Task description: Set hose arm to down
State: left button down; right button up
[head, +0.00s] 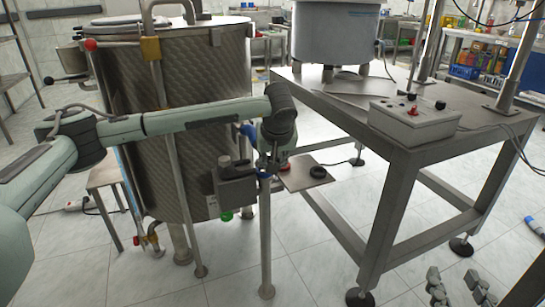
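A large steel tank (185,95) stands at left centre, with pipes, a curved tube (165,12) and a red knob (91,44) at its top. I cannot tell for certain which part is the hose arm. My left arm reaches across the tank's front, and its wrist bends down beside the tank's right side. My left gripper (273,158) is near the top of a steel post (266,235) with blue fittings; its fingers are mostly hidden, so its grip is unclear. My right gripper (457,285) is low at the right, over the floor, with its fingers apart and empty.
A steel table (400,160) at the right carries a control box (412,122) with a red button and black knobs. A small plate with a black ring (318,171) sits between tank and table. The tiled floor in front is open.

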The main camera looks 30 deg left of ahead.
pick_arm(q)
jog(key=shift+s+d+f, duration=0.15)
jog(key=shift+f, duration=0.65)
pick_arm(e)
jog(key=shift+s+a+r+t+y, duration=0.1)
jog(key=shift+a+r+t+y, duration=0.25)
jog(key=shift+r, duration=0.5)
jog(key=shift+s+a+r+t+y, duration=0.1)
jog(key=shift+a+r+t+y, duration=0.2)
jog(key=shift+r, duration=0.5)
pick_arm(q)
jog(key=c, duration=1.2)
grip_release()
jog(key=shift+r, duration=0.1)
jog(key=shift+r, duration=0.2)
jog(key=v, duration=1.1)
jog(key=shift+s+d+r, duration=0.15)
jog(key=shift+r, duration=0.05)
